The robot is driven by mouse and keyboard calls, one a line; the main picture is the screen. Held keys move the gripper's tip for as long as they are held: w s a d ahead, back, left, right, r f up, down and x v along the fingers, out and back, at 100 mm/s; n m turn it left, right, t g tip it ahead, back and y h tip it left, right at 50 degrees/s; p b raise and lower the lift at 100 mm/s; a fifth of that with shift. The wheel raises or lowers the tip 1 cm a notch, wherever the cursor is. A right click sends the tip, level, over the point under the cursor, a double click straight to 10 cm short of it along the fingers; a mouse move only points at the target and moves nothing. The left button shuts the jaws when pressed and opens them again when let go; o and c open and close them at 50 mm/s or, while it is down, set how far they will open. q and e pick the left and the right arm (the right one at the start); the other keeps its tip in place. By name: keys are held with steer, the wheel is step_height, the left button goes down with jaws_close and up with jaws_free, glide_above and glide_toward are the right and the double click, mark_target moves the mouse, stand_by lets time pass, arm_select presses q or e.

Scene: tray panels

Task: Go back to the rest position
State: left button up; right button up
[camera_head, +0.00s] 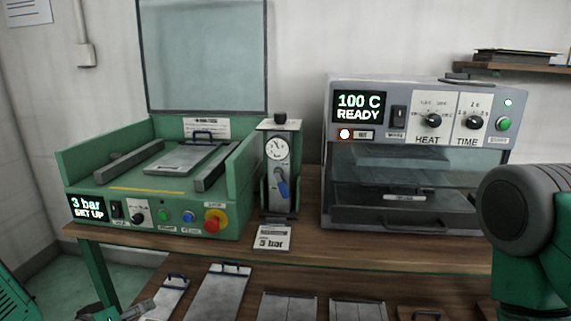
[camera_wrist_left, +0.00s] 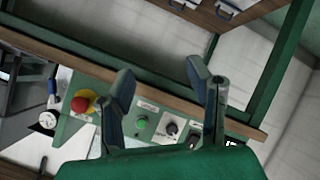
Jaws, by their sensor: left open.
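My left gripper (camera_head: 128,311) shows only in part at the bottom left edge of the head view, low in front of the bench. In the left wrist view its two fingers (camera_wrist_left: 162,82) stand apart with nothing between them. Behind and beside the fingers that view shows the green press's front panel, with a red button (camera_wrist_left: 82,102) and a green button (camera_wrist_left: 142,123). I cannot tell how far the fingers are from the panel. My right arm shows at the right edge of the head view; its gripper is out of frame.
The green press (camera_head: 85,165) holds a tray panel (camera_head: 182,155). A gauge unit (camera_head: 279,190) and a grey heater (camera_head: 345,175) reading 100 C READY stand to its right on the wooden bench (camera_head: 330,243). Several handled panels (camera_head: 218,292) lie on a lower shelf.

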arm_select(q)
steer(key=s+d+f+m+g, duration=0.2)
steer(key=s+d+f+g, duration=0.4)
steer(key=s, duration=0.5)
steer(key=s+f+m+g+y+p, duration=0.1)
steer(key=s+f+m+g, duration=0.1)
steer(key=s, duration=0.7)
steer(key=s+f+m+g+y+p, duration=0.1)
steer(key=s+f+g, duration=0.2)
steer(key=s, duration=0.7)
steer(key=shift+d+f+m+y, duration=0.25)
steer(key=shift+m+y, duration=0.05)
steer(key=shift+m, duration=0.1)
